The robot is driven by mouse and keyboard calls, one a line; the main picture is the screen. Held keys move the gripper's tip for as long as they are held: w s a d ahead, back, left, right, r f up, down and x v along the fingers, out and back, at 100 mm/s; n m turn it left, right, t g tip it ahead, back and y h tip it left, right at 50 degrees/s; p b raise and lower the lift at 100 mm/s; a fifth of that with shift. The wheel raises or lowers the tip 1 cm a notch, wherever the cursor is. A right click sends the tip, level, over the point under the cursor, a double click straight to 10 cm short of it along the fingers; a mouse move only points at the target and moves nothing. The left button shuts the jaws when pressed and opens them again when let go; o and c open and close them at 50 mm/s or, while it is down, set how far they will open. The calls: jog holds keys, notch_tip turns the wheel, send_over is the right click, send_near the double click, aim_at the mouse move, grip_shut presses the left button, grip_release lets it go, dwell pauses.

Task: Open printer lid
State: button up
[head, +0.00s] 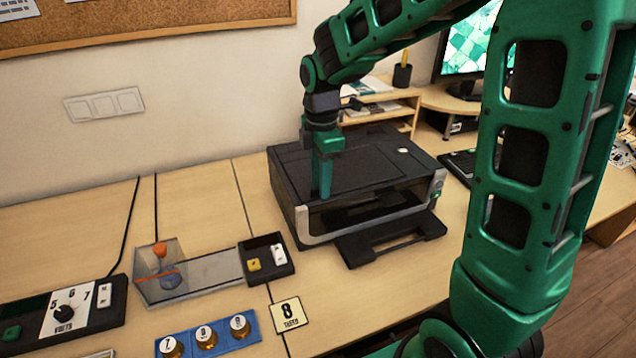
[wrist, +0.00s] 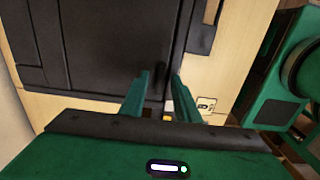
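The black printer (head: 370,165) with light grey front trim stands on the wooden desk. Its lid (head: 285,160) lies flat and shut on top. My gripper (head: 321,192) points down at the printer's left front part, with its green fingers overlapping the lid's front area in the head view. In the wrist view my gripper (wrist: 161,78) has its two fingers apart, with the printer's dark edge behind the gap. The printer's dark top (wrist: 100,45) fills much of the wrist view. I cannot tell whether the fingers touch the lid.
The printer's output tray (head: 390,240) sticks out over the desk in front. A small wooden shelf (head: 385,108) and a monitor (head: 470,40) stand behind.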

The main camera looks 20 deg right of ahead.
jog(key=shift+f, duration=0.35)
jog(key=shift+c, duration=0.6)
grip_shut()
jog(key=shift+a+r, duration=0.1)
jog(key=shift+r, duration=0.05)
